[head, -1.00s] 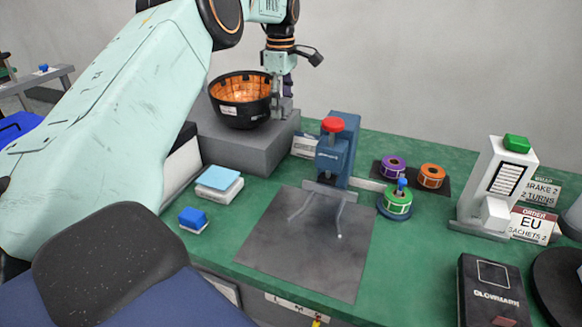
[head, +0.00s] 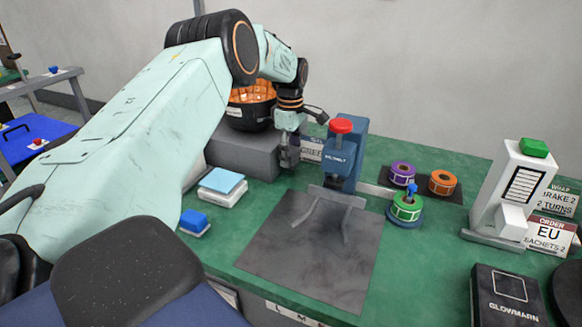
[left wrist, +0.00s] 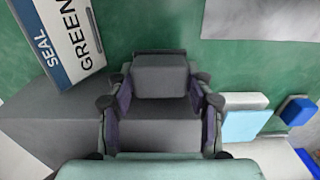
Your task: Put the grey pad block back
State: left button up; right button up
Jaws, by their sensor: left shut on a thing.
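My left gripper (head: 289,160) is in front of the right end of a grey plinth (head: 240,150), low over the green bench. In the left wrist view, the left gripper (left wrist: 158,88) is shut on the grey pad block (left wrist: 160,75), which sits between its two fingers. In the head view the block is too small and dark to tell apart from the fingers. I cannot tell whether the block touches the bench. My right gripper is not in view.
A blue sealing press (head: 343,160) stands close right of the gripper. Light-blue-topped (head: 222,184) and blue-topped (head: 194,221) white blocks lie left.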

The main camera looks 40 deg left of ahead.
aim_at(292, 165)
pick_arm(q)
jog(key=shift+f, duration=0.2)
jog(key=f, duration=0.3)
jog(key=shift+w+d+f+b, duration=0.25)
jog(key=shift+w+b, duration=0.1)
jog(key=shift+b, duration=0.05)
jog(key=shift+f, duration=0.25)
jog(key=shift+s+a+r, duration=0.15)
jog(key=shift+s+r, duration=0.05)
jog(key=shift+s, duration=0.1)
jog(key=shift+w+f, duration=0.1)
jog(key=shift+f, duration=0.05)
jog(key=o, duration=0.8)
jog(key=shift+w+f, duration=0.1)
jog(key=shift+w, duration=0.05)
jog(key=shift+c, duration=0.2)
jog(key=shift+o, duration=1.3)
